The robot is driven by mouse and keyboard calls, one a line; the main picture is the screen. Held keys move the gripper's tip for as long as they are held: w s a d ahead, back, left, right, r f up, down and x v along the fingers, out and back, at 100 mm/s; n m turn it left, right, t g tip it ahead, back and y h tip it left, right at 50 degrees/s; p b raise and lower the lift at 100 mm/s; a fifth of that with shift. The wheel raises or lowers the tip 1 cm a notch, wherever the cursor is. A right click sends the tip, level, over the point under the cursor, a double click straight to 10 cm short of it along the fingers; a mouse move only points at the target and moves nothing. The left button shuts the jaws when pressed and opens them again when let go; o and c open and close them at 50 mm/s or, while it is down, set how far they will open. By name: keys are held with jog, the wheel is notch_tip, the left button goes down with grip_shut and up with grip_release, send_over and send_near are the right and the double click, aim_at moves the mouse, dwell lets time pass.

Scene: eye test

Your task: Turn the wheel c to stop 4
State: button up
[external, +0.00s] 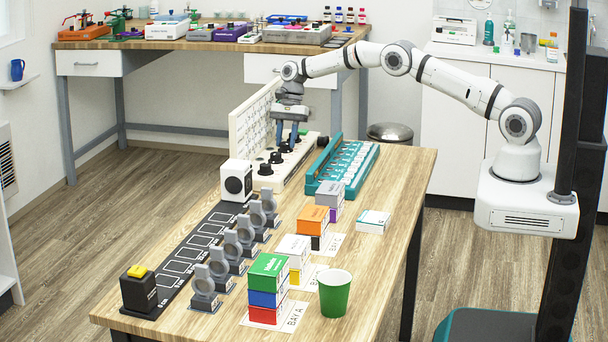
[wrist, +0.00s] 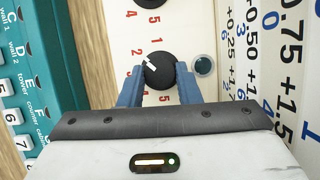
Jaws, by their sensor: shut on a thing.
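A white panel (external: 268,182) with several black wheels stands at the far end of the wooden table. My gripper (external: 289,141) reaches down onto one of its far wheels. In the wrist view my gripper (wrist: 158,74) has its blue fingers on either side of a round black wheel (wrist: 160,73), shut on it. The wheel's white mark points left, towards the red numbers on that side; which stop it meets is hard to tell. Red 3, 4 and 5 show around the wheel. I cannot read a letter for this wheel. Part of another black wheel (wrist: 148,3) shows at the top.
A white chart board (external: 252,120) stands upright behind the panel. A teal rack (external: 340,172) lies close on the right. Stacked boxes (external: 268,290) and a green cup (external: 334,294) stand nearer the camera.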

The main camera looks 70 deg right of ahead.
jog(key=shift+w+n+g+p, duration=0.1)
jog(key=shift+n+g+p, duration=0.35)
jog(key=shift+n, duration=0.65)
jog(key=o, duration=1)
jog(key=shift+d+r, duration=0.15)
jog(key=shift+r, duration=0.15)
jog(key=r, duration=0.9)
jog(key=shift+w+d+p, duration=0.1)
jog(key=shift+d+p, duration=0.25)
jog(key=shift+d, duration=0.05)
